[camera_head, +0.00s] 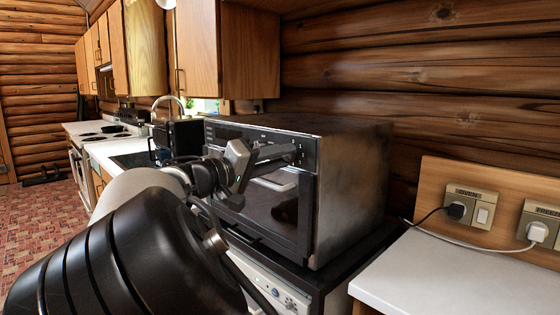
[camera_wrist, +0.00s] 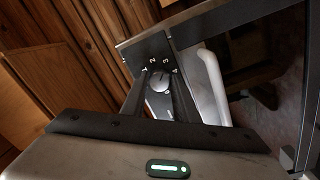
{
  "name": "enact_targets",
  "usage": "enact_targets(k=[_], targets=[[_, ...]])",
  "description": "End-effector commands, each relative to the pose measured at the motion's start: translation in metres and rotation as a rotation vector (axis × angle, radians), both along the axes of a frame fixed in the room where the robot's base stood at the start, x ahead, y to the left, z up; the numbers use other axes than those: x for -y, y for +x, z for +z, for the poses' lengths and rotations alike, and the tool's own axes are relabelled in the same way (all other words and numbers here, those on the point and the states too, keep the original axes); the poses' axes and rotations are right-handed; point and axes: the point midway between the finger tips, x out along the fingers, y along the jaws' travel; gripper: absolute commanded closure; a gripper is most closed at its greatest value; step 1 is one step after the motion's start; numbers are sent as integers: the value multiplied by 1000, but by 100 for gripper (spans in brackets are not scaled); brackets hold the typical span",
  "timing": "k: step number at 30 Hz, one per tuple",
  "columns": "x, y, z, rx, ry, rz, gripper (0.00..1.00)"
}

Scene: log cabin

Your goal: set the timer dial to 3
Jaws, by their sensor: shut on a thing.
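The timer dial (camera_wrist: 159,82) is a small round pale knob on the dark control panel (camera_wrist: 150,48) of a black oven (camera_head: 345,190). Numbers 1 to 4 are printed in an arc around it in the wrist view. My gripper (camera_wrist: 160,88) has one finger on each side of the dial and is shut on it. In the head view my gripper (camera_head: 296,153) reaches the upper right of the oven's front, and its fingers hide most of the dial. I cannot tell which number the dial points to.
A second appliance (camera_head: 270,285) with knobs sits below the oven.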

Motion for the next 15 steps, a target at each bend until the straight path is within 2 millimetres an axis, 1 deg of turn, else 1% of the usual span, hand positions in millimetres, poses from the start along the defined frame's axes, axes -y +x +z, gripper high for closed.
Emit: enact_targets(k=[7,8,9,10,11,15], targets=[[0,0,1,0,0,1,95],[0,0,1,1,-1,0,68],[0,0,1,1,-1,0,61],[0,0,1,0,0,1,56],[0,0,1,0,0,1,54],[0,0,1,-1,-1,1,54]])
